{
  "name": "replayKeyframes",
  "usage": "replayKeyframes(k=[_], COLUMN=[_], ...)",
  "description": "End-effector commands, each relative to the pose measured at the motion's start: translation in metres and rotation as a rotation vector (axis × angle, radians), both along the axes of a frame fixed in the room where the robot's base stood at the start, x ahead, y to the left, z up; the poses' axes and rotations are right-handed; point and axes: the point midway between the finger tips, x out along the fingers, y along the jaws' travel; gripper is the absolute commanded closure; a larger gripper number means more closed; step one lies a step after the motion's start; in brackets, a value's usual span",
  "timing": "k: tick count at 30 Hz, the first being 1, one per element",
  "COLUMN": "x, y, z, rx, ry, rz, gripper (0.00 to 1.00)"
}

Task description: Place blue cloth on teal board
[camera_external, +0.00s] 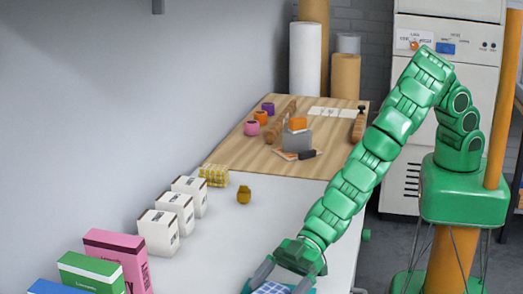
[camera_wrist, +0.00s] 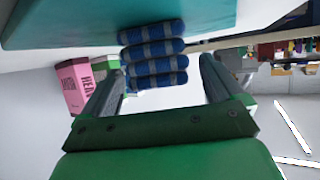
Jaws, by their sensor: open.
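My gripper (camera_external: 279,284) points down around the cloth. It is open, its fingers on either side of the cloth with gaps showing in the wrist view (camera_wrist: 163,68).
White cartons (camera_external: 158,232), a pink box (camera_external: 118,258) and a green box (camera_external: 90,272) line the left wall. A wooden board (camera_external: 235,150) with rollers and jars lies farther back.

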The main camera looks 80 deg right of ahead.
Motion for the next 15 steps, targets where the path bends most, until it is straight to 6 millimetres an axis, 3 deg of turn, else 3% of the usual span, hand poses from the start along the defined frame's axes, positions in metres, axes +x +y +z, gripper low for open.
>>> replayKeyframes(k=[7, 15], x=[-0.005, -0.015], y=[-0.007, -0.029], z=[0.008, 0.018], rx=[0.001, -0.001], ry=[-0.004, -0.002], rz=[0.003, 0.001], gripper=[0.06, 0.06])
